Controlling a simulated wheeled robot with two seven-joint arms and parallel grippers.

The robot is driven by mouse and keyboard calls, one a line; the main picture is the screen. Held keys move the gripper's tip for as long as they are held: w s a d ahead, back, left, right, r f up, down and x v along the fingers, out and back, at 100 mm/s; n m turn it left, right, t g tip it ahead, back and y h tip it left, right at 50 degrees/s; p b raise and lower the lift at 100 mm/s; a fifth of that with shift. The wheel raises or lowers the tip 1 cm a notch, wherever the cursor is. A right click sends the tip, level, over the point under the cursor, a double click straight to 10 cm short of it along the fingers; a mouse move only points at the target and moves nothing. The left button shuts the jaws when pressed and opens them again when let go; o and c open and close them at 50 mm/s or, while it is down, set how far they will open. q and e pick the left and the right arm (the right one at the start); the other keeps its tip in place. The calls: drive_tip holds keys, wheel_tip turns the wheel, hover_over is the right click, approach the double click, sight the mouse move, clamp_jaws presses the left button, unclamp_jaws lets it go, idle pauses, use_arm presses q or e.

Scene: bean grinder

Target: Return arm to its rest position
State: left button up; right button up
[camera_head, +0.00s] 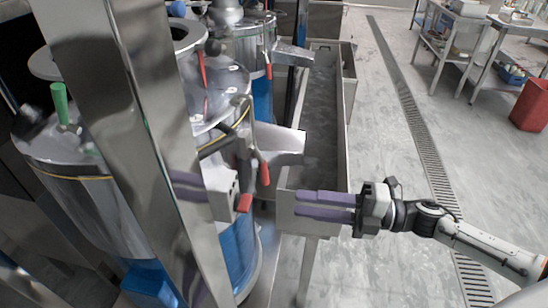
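My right gripper (297,203) has purple fingers and comes in from the right on a white and black arm. It is over the near end of a long grey metal trough (346,108) and points left. Its two fingers lie close together with no clear gap and nothing visible between them. My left gripper is not in view. Purple strips in the shiny steel post (119,113) look like a reflection.
Steel grinder drums with blue lower parts (262,97) and red-tipped levers stand left of the trough. A spout (279,141) reaches over it. A floor drain (418,128) runs at the right. Benches (466,30) and a red bin (530,105) stand at the far right; the floor between is clear.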

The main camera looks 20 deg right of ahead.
wheel_tip(320, 180, down, 14)
drive_tip(key=s+a+m+t+h, duration=0.3)
drive_tip(key=m+h, duration=0.7)
drive_tip(key=m, duration=0.8)
drive_tip(key=s+a+f+m+g+h, duration=0.2)
drive_tip(key=s+a+f+m+g, duration=0.2)
drive_tip(key=s+f+m, duration=0.4)
drive_tip(key=s+a+f, duration=0.1)
drive_tip(key=s+f, duration=0.1)
drive_tip(key=s, duration=0.1)
drive_tip(key=shift+a+f+m, duration=0.15)
drive_tip(key=shift+a+m, duration=0.2)
drive_tip(key=shift+m, duration=0.05)
